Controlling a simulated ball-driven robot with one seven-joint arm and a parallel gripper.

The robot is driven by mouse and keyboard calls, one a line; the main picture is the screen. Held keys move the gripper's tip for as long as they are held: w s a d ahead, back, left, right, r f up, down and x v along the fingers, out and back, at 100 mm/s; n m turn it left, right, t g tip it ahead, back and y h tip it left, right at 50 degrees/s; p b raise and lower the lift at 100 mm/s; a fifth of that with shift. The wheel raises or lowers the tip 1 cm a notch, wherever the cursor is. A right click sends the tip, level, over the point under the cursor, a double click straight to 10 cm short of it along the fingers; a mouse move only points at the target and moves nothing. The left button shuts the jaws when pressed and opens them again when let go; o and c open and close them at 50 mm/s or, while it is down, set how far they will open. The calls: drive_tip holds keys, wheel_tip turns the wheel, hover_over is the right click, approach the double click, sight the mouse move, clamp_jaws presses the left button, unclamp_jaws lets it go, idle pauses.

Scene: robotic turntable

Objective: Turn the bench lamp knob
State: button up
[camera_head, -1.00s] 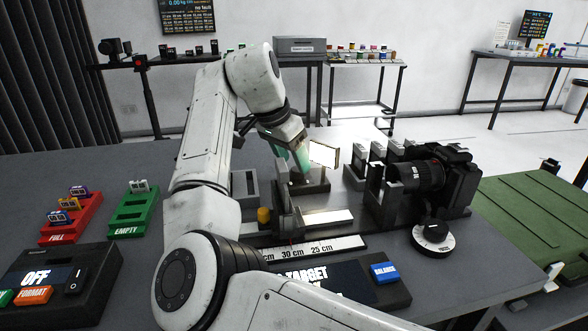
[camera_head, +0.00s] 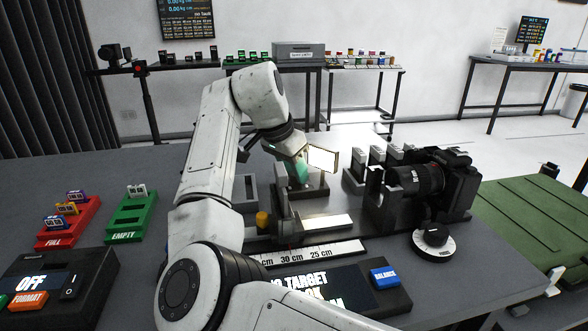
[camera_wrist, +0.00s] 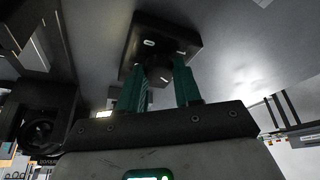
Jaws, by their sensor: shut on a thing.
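The bench lamp (camera_head: 323,158) is a small upright panel with a pale, bright face, at the centre of the bench in the head view. Its dark base (camera_head: 314,190) stands just below it. My gripper (camera_head: 299,174) is over this base with its green fingers pointing down. In the wrist view, my gripper (camera_wrist: 160,66) has its two green fingers around a dark knob (camera_wrist: 160,73) on the black base (camera_wrist: 166,32). The fingers and shadow hide most of the knob, so its angle cannot be read.
A camera (camera_head: 440,180) on a dark mount stands right of the lamp, with a round dial (camera_head: 434,241) in front. A ruler (camera_head: 315,252) and a display box (camera_head: 330,288) lie nearer. Red (camera_head: 68,225) and green (camera_head: 130,220) trays stand at left.

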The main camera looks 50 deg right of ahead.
drive_tip(key=shift+c, duration=1.3)
drive_tip(key=shift+r+m+p, duration=0.3)
drive_tip(key=shift+m+p, duration=0.1)
drive_tip(key=shift+p, duration=0.7)
drive_tip(key=shift+m+g+p, duration=0.4)
drive_tip(key=shift+m+p, duration=0.2)
drive_tip(key=shift+p, duration=0.35)
drive_tip(key=shift+w+f+m+p, duration=0.1)
drive_tip(key=shift+f+m+p, duration=0.15)
drive_tip(key=shift+m+p, duration=0.2)
drive_tip(key=o, duration=1)
drive_tip(key=shift+o, duration=0.2)
drive_tip(key=p+v, duration=0.1)
drive_tip(key=v, duration=0.9)
drive_tip(key=shift+w+r, duration=0.2)
drive_tip(key=shift+r, duration=0.1)
